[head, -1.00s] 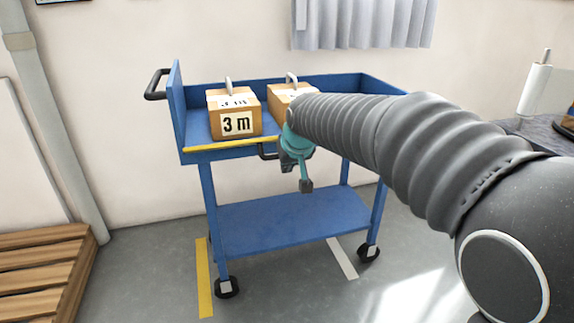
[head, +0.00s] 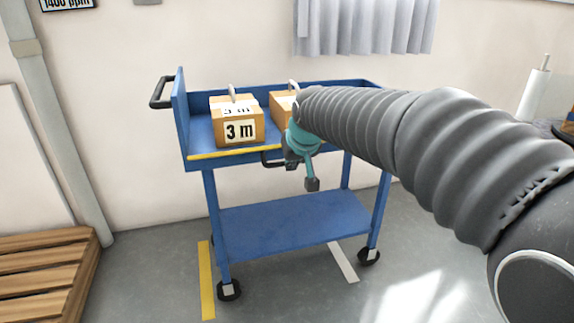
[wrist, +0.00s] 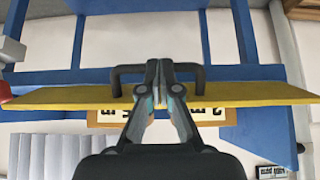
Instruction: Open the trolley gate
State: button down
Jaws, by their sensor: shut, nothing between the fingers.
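The blue trolley (head: 280,222) stands against the wall. Its gate (head: 225,155) is the low front side of the top tray, edged with a yellow strip that also shows in the wrist view (wrist: 60,98). A black handle bar (head: 268,161) sits on the gate; in the wrist view the handle (wrist: 190,71) spans the picture's middle. My gripper (wrist: 160,73) is shut, its fingertips together at the middle of the handle, with nothing seen between them. Whether they touch the bar is unclear.
Two boxes stand in the top tray: one marked 3 m (head: 238,125), and another (head: 283,104) partly behind my wrist. The lower shelf (head: 300,222) is empty. A wooden pallet (head: 45,270) lies at left. Grey floor (head: 150,285) is clear in front.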

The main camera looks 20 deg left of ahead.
jog(key=s+d+r, duration=0.3)
jog(key=s+d, duration=0.2)
jog(key=s, duration=0.2)
jog(key=shift+w+a+r+g+h+p, duration=0.8)
jog(key=shift+w+a+r+p, duration=0.8)
jog(key=shift+w+r+p, duration=1.85)
jog(key=a+x, duration=0.1)
jog(key=x, duration=1)
jog(key=shift+s, duration=0.4)
jog(key=shift+f, duration=0.25)
